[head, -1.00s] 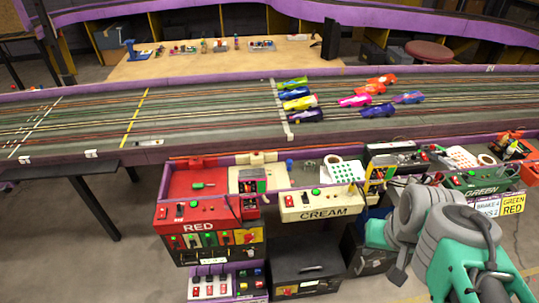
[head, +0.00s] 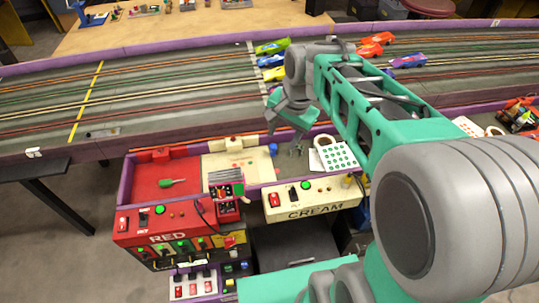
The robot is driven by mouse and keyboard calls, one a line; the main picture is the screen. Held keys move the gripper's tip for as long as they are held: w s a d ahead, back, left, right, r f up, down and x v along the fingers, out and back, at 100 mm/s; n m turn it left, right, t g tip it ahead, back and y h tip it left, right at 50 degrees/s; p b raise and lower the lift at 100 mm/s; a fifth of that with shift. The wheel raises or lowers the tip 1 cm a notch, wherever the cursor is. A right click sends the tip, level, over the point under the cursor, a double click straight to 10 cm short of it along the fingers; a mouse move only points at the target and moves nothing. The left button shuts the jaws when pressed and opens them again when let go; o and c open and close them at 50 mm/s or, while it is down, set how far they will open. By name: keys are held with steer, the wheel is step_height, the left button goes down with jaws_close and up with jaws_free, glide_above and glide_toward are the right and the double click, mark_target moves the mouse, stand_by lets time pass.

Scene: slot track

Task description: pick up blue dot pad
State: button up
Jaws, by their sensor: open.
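A white pad with green dots (head: 339,156) lies in the tray behind the CREAM box, partly over a white sheet with a tape roll. I make out no pad with blue dots. Another dotted pad (head: 466,126), with reddish dots, shows partly at the right, cut off by my arm. My gripper (head: 286,124) is open and empty, seen from behind above the tray's back edge, left of and beyond the green-dot pad.
The slot track (head: 150,95) runs behind, with toy cars (head: 408,61) on it. The RED box (head: 165,222) and the CREAM box (head: 312,197) stand in front. A blue cap (head: 273,150) and small grey parts (head: 297,149) lie near my gripper.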

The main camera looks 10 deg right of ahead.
steer(key=w+d+f+m+g+b, duration=0.1)
steer(key=w+f+m+b, duration=0.3)
steer(key=w+f+m, duration=0.55)
steer(key=m+y+b, duration=0.2)
steer(key=m, duration=0.2)
glide_above(275, 145)
steer(key=s+d, duration=0.1)
step_height(275, 145, down, 9)
steer(key=shift+d+f, duration=0.1)
steer(key=shift+f, duration=0.05)
steer(key=shift+m, duration=0.25)
steer(key=b+x, duration=0.1)
steer(key=x, duration=0.6)
steer(key=shift+w+f+b, duration=0.1)
steer(key=shift+f+b, duration=0.25)
steer(key=shift+f, duration=0.05)
steer(key=shift+c, duration=0.6)
jaws_close()
